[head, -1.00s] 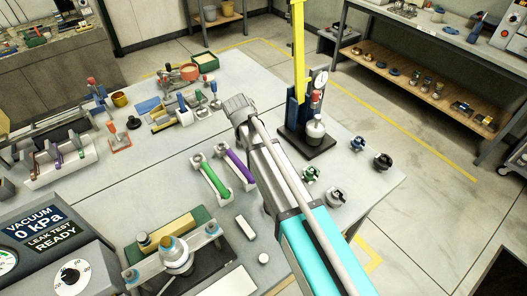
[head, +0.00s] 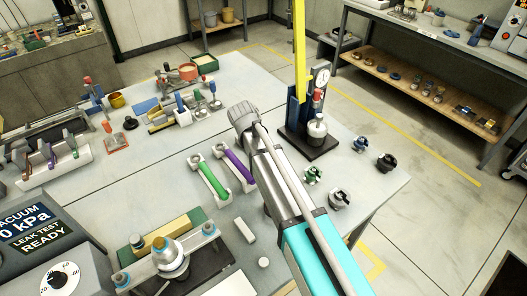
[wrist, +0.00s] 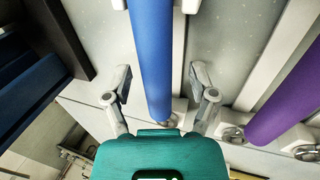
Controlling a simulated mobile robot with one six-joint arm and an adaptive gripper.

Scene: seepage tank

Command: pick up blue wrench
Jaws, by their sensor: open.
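In the wrist view the long blue wrench handle (wrist: 152,45) runs down the middle of the picture. My gripper (wrist: 160,95) is open, with one finger on each side of the handle and gaps showing on both sides. The handle's lower end meets a small metal end near the teal gripper body. I cannot tell how far above the wrench the fingers are. In the head view my own arm hides the blue wrench and the gripper.
A purple-handled wrench (head: 239,164) lies beside the arm, with a green-handled one (head: 212,179) left of it, both in pale holders. A pump stand with a gauge (head: 320,76) rises behind the arm.

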